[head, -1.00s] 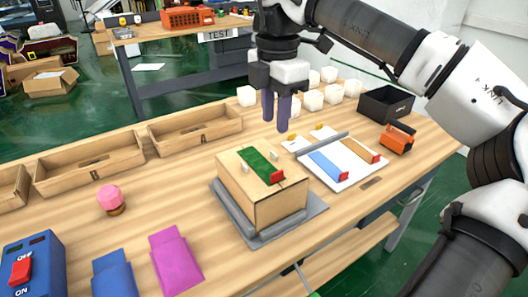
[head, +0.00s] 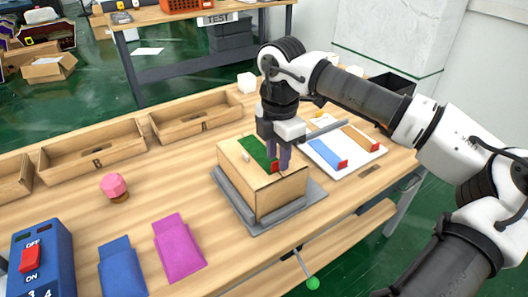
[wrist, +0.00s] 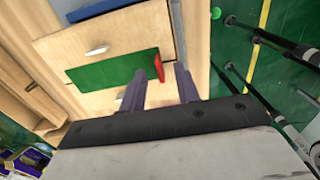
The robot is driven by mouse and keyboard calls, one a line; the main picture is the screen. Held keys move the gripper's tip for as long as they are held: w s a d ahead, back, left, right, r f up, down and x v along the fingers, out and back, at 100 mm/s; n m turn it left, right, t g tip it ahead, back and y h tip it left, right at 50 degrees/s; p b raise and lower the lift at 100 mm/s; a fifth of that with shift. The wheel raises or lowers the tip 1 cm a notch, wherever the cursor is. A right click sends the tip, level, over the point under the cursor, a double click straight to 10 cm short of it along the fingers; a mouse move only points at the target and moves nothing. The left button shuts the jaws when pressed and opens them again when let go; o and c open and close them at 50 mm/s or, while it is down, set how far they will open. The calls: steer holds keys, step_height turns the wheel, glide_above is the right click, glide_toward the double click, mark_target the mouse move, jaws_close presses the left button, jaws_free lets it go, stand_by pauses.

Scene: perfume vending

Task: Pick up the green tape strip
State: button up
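The green tape strip (head: 257,150) lies on top of a cardboard box (head: 262,193), with a red tab (head: 275,167) at its near right end. It also shows in the wrist view (wrist: 108,74). My gripper (head: 279,163) is at the red-tab end of the strip, just above or at the box top. In the wrist view its two purple fingers (wrist: 160,76) are apart, and the red tab (wrist: 158,67) shows in the gap between their tips. I cannot tell whether the fingers touch the tab. The far side of the box is partly hidden by my gripper.
The box stands on a grey platform (head: 281,214). A white board (head: 365,163) with blue and orange strips lies to the right. Wooden trays (head: 88,160), a pink-topped bottle (head: 114,187), blue and purple pouches (head: 180,250) and a switch box (head: 55,250) stand left.

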steer(key=shift+f, duration=0.6)
jaws_close()
steer(key=shift+r, duration=0.15)
step_height(320, 180, up, 25)
steer(key=p, duration=0.3)
steer(key=shift+p, duration=0.35)
stand_by(0.6)
